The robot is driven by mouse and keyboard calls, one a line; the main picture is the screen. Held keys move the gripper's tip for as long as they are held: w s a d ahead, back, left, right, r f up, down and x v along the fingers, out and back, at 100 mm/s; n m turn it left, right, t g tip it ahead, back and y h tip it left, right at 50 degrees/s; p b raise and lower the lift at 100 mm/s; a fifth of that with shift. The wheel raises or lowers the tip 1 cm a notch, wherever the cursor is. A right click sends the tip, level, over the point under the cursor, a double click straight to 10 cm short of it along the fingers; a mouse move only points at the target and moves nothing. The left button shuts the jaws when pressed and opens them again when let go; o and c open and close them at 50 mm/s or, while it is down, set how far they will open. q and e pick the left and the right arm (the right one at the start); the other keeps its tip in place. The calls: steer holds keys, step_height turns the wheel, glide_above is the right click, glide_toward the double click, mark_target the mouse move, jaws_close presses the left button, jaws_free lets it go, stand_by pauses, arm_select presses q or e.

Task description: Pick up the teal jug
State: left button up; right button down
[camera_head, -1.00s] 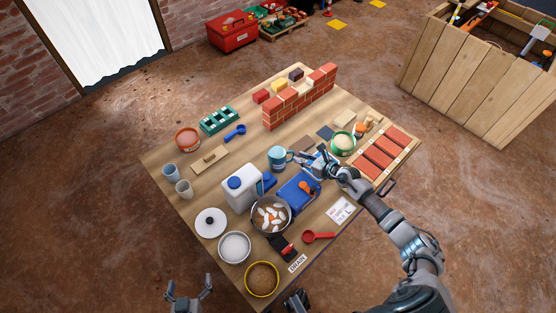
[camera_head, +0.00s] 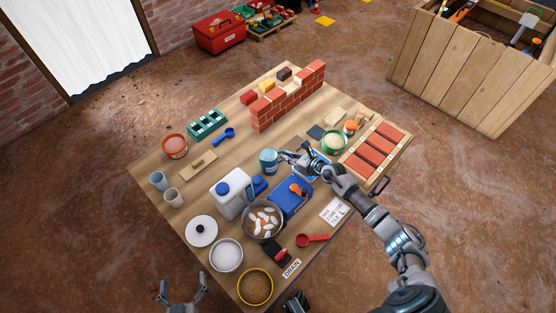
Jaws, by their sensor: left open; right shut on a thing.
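The teal jug (camera_head: 268,163) stands upright near the middle of the wooden table, its handle side towards the right. My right gripper (camera_head: 285,158) reaches in from the right and is shut on the jug at its handle side. The gripper fingers cover the handle. I cannot tell whether the jug's base is off the table. My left gripper (camera_head: 183,288) is open and empty at the bottom left, off the table's near-left edge.
A white jerrycan (camera_head: 230,194) and a blue box (camera_head: 291,194) stand close in front of the jug. A small brick wall (camera_head: 288,100) rises behind it. A green-rimmed bowl (camera_head: 334,142) is to the right. Bare tabletop (camera_head: 232,155) lies left of the jug.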

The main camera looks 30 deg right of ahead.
steer(key=shift+a+r, duration=0.2)
steer(key=shift+a, duration=0.35)
steer(key=shift+a+r+p, duration=0.25)
steer(key=shift+r+p, duration=0.1)
steer(key=shift+r, duration=0.15)
steer(key=shift+d+r+p, duration=0.15)
steer(key=shift+r+p, duration=0.15)
steer(key=shift+r, duration=0.3)
arm_select(q)
steer(key=s+a+f+g+y+p, duration=0.1)
steer(key=s+a+f+g, duration=0.2)
steer(key=s, duration=0.3)
steer(key=s+a+f+g+y+p, duration=0.1)
steer(key=s+a+f+g+p, duration=0.1)
steer(key=s+f+g, duration=0.3)
steer(key=shift+s+a+f+g+p, duration=0.2)
steer(key=shift+s+a+g+p, duration=0.1)
steer(key=shift+s+a+g, duration=0.45)
arm_select(e)
step_height(320, 180, up, 8)
steer(key=shift+f, duration=0.2)
arm_select(q)
steer(key=shift+w+d+y, duration=0.15)
steer(key=shift+d+y, duration=0.05)
steer(key=shift+y, duration=0.1)
arm_select(e)
steer(key=shift+d, duration=0.2)
